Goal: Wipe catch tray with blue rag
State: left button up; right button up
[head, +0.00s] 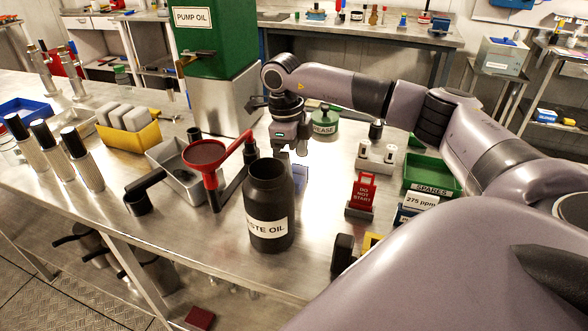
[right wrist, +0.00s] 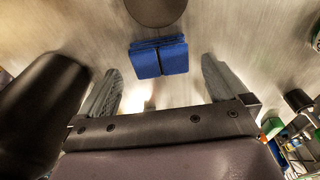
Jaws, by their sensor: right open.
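The blue rag (right wrist: 158,57) lies folded on the metal bench in the right wrist view, just beyond and between my fingertips. My right gripper (right wrist: 160,68) is open and empty, with a finger to each side of the rag's line and apart from it. In the head view my right gripper (head: 290,152) points down over the bench behind the waste oil bottle, and I cannot make out the rag clearly there. A shallow metal tray (head: 160,157), which looks like the catch tray, sits left of centre, partly hidden by the red funnel. My left gripper is out of view.
The black waste oil bottle (head: 268,205) stands in front of my right gripper. The red funnel (head: 206,160) is left of it. The green grease pot (head: 325,122) is close right of the gripper. A red sign (head: 362,191) and green spares bin (head: 432,174) stand farther right.

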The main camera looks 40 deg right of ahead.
notch_tip(320, 180, down, 4)
jog(key=shift+s+d+r, duration=0.1)
jog(key=shift+s+r, duration=0.05)
jog(key=shift+r, duration=0.05)
jog(key=shift+c, duration=0.3)
jog(key=c, duration=0.9)
jog(key=shift+r, duration=0.15)
notch_tip(320, 180, up, 15)
notch_tip(320, 180, up, 5)
jog(key=p, duration=0.2)
send_over(295, 173)
